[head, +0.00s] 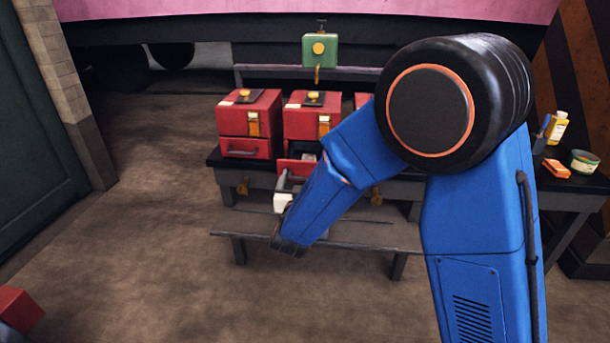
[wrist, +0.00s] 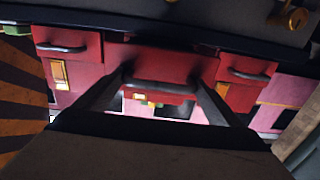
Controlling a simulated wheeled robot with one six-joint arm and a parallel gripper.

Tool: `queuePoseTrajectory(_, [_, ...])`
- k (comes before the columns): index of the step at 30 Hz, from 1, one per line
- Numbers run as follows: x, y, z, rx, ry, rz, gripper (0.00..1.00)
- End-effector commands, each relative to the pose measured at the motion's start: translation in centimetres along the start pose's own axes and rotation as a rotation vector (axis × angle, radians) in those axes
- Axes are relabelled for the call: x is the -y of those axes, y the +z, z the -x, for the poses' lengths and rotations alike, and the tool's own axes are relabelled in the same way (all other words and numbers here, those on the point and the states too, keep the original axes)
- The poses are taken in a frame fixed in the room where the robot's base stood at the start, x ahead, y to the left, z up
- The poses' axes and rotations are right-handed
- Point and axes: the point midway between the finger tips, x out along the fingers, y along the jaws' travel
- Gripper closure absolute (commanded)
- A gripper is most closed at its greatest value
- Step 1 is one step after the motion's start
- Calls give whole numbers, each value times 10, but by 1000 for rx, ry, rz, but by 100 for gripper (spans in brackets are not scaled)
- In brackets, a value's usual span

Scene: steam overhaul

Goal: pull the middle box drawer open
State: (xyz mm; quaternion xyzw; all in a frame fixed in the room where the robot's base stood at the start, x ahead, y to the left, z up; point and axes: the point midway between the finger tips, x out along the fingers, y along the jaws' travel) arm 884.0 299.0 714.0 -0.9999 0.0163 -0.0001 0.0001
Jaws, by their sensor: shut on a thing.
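Three red boxes stand in a row on a dark bench. The middle box (head: 313,118) has its lower drawer (head: 297,166) standing partly out, with a dark inside and something pale in it showing. My gripper (head: 288,184) is at the front of this drawer, shut on its grey handle. In the wrist view, the handle (wrist: 160,87) lies between the two fingertips, in front of the red drawer (wrist: 160,60). The left box (head: 248,115) has its drawer (head: 247,148) closed. The right box (head: 362,100) is mostly hidden behind my arm.
A low grey step (head: 345,232) runs in front of the bench (head: 228,178), under my gripper. A green box (head: 320,50) with a yellow knob stands behind. A yellow bottle (head: 558,128), a tin (head: 584,162) and an orange block (head: 556,168) are at right.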

Motion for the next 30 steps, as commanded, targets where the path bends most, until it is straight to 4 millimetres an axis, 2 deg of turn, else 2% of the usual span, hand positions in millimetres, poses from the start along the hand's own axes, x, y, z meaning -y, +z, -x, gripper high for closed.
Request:
queuePoseTrajectory(5, [-3,1,-1,1,6,2,52])
queuePoseTrajectory(6, [-3,1,-1,1,6,2,5])
queuePoseTrajectory(16, [-1,0,0,1,3,1,5])
queuePoseTrajectory(20, [-1,0,8,1,1,1,5])
queuePoseTrajectory(23, [0,0,22,1,0,1,5])
queuePoseTrajectory(30, [0,0,69,1,0,1,5])
